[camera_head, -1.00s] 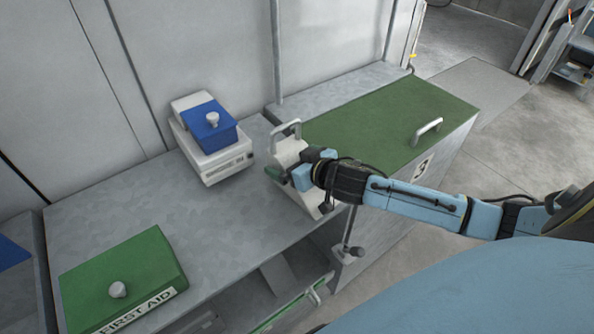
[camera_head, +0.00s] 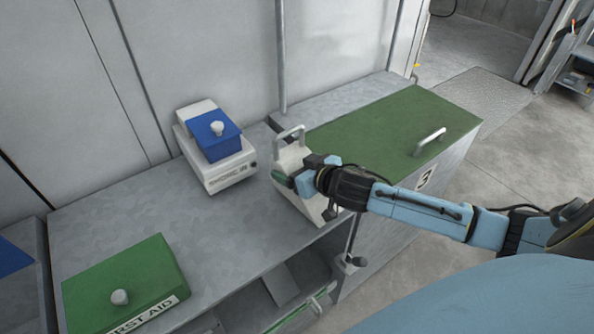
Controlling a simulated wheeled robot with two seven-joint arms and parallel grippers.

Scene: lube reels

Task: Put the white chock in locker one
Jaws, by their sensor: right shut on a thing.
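The white chock (camera_head: 291,159) is a wedge-shaped block with a metal handle on top. It is at the right end of the grey counter, beside the green-lidded locker marked 3 (camera_head: 375,135). My right gripper (camera_head: 300,180) is shut on the chock, partly covering it. I cannot tell whether the chock touches the counter. My left gripper is not in view. No locker marked one can be made out.
Below the counter is an open shelf (camera_head: 290,285). A clear stretch of counter lies between the boxes.

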